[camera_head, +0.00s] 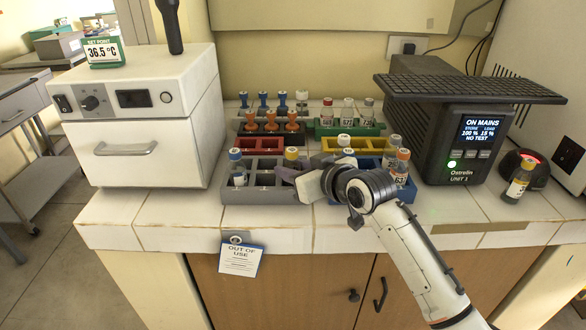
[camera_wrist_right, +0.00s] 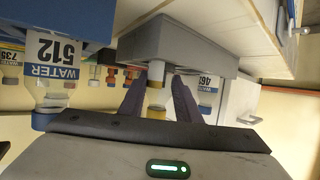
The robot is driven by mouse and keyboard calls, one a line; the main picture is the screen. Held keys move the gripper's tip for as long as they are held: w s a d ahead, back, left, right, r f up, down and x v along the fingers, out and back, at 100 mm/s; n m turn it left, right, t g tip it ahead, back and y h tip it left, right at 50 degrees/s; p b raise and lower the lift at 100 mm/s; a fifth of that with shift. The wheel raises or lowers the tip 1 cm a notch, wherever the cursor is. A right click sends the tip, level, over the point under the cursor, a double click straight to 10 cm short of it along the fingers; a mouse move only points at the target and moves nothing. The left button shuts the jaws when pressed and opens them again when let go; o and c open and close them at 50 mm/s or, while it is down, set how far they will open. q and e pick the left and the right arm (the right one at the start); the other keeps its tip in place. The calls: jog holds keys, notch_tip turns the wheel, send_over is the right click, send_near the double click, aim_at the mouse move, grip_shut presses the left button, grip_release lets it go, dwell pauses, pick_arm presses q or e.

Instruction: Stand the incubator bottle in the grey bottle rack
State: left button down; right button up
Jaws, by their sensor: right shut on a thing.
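The grey bottle rack (camera_head: 255,196) stands at the front of the tiled bench, left of centre. My right gripper (camera_head: 292,172) reaches over its right side and is shut on a yellow-capped bottle (camera_head: 291,154). In the right wrist view, turned over, the gripper's dark fingers (camera_wrist_right: 158,102) stand either side of this bottle (camera_wrist_right: 156,72). Its lower end meets the grey rack (camera_wrist_right: 185,42); I cannot tell whether it rests on the rack's floor. It looks about upright. A blue-capped bottle (camera_head: 238,172) stands in the rack's left part. My left gripper is out of view.
The white incubator box (camera_head: 150,120) stands left of the rack. Red (camera_head: 258,144), green (camera_head: 335,131), yellow and blue racks stand behind and right. A blue rack (camera_wrist_right: 70,18) with a water bottle (camera_wrist_right: 52,70) is close beside my gripper. Another yellow-capped bottle (camera_head: 518,182) stands far right.

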jog(key=o, duration=1.1)
jog(key=shift+f, duration=0.1)
jog(key=shift+c, duration=0.2)
jog(key=shift+s+d+r, duration=0.1)
jog(key=shift+s+r, duration=0.05)
jog(key=shift+r, duration=0.1)
jog(key=v, duration=1.1)
jog(key=shift+s+d+p, duration=0.15)
jog(key=shift+s+p, duration=0.1)
jog(key=shift+p, duration=0.1)
